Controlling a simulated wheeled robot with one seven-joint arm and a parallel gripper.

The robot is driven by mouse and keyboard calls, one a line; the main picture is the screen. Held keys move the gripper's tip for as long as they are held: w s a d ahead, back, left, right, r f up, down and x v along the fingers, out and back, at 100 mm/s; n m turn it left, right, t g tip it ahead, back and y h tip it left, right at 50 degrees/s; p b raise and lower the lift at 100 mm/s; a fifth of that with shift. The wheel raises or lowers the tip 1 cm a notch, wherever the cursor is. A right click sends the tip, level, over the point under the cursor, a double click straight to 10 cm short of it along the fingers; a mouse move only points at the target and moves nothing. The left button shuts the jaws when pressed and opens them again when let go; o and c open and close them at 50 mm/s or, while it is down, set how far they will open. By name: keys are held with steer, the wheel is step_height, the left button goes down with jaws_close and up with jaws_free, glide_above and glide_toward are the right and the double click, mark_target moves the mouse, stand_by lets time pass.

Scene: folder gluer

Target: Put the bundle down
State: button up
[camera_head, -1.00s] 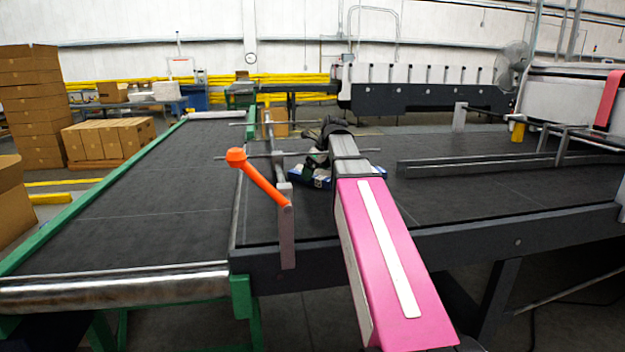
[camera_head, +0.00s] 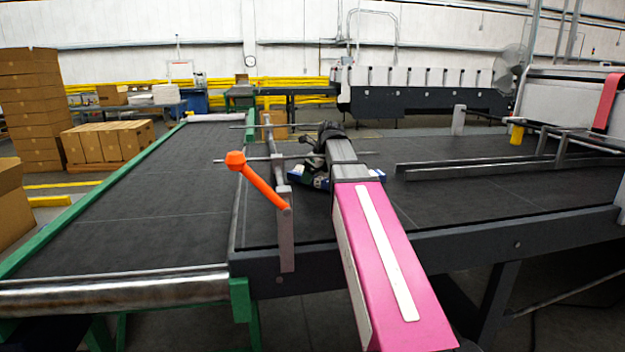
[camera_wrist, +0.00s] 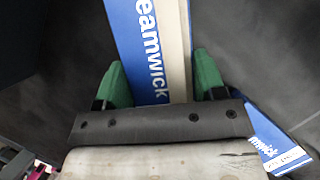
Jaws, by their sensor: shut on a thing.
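The bundle (camera_wrist: 148,30) is a blue and cream printed pack with white lettering, seen in the wrist view between the two green fingertips of my gripper (camera_wrist: 160,72). The gripper is shut on it. A second blue and white printed piece (camera_wrist: 272,143) shows at lower right in the wrist view, partly hidden behind my gripper. In the head view, blue and white parts (camera_head: 309,181) show beside and behind my arm, low over the dark belt. My arm hides most of them, and I cannot tell whether the bundle touches the belt.
The dark belt (camera_head: 480,180) extends right, with a metal guide rail (camera_head: 500,164) along it. An orange handle (camera_head: 262,184) on a bracket stands left of my arm. A wide green-edged conveyor (camera_head: 130,220) lies empty at left. Stacked cartons (camera_head: 30,105) stand beyond it.

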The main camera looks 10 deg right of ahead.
step_height(320, 180, up, 8)
steer(key=shift+r, duration=0.65)
steer(key=shift+s, duration=0.1)
